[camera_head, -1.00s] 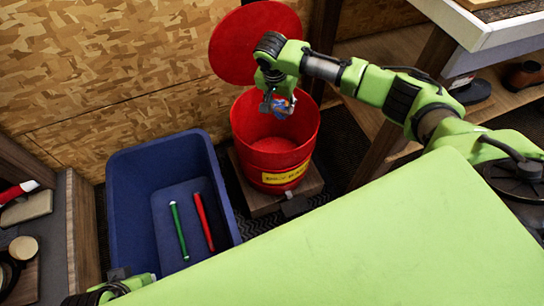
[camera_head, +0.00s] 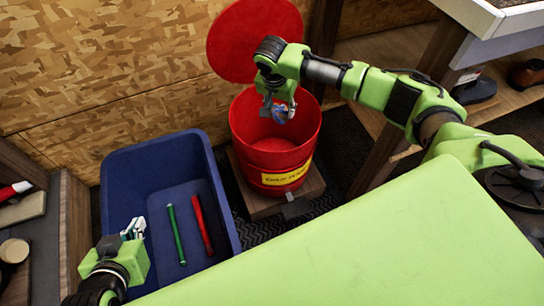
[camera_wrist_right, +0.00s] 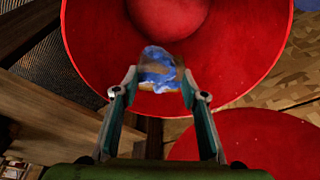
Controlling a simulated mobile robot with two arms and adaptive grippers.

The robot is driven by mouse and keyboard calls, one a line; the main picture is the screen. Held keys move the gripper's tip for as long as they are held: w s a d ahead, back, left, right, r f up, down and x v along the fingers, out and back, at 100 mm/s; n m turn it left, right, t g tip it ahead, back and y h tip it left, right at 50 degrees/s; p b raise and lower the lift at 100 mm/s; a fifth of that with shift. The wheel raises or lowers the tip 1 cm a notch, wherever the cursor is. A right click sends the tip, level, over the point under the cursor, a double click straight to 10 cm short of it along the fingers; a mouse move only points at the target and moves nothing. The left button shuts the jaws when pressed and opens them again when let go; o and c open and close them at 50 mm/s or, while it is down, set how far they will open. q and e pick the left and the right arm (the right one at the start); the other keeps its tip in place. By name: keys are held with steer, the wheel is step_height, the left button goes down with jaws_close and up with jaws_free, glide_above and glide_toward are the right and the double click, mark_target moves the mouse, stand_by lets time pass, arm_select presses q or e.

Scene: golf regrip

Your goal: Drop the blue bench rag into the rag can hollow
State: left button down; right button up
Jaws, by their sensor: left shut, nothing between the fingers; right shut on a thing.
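The blue rag (camera_head: 277,113) is a small crumpled cloth; it also shows in the right wrist view (camera_wrist_right: 155,66). My right gripper (camera_head: 280,112) is shut on it and holds it over the mouth of the red rag can (camera_head: 272,165). In the right wrist view the rag sits between the fingertips (camera_wrist_right: 158,88), with the can's red hollow (camera_wrist_right: 190,35) behind it. The can's round red lid (camera_head: 254,38) stands open at the back. My left gripper (camera_head: 134,229) is shut and empty, at the blue bin's left front edge.
The blue bin (camera_head: 160,150) holds a green grip (camera_head: 176,234) and a red grip (camera_head: 202,225). The can stands on a wooden base (camera_head: 259,203) with a pedal. Wooden shelving (camera_head: 400,75) stands on the right, a bench (camera_head: 45,240) on the left.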

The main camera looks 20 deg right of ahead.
stand_by(0.3)
steer(key=o, duration=1.1)
steer(key=v, duration=1.2)
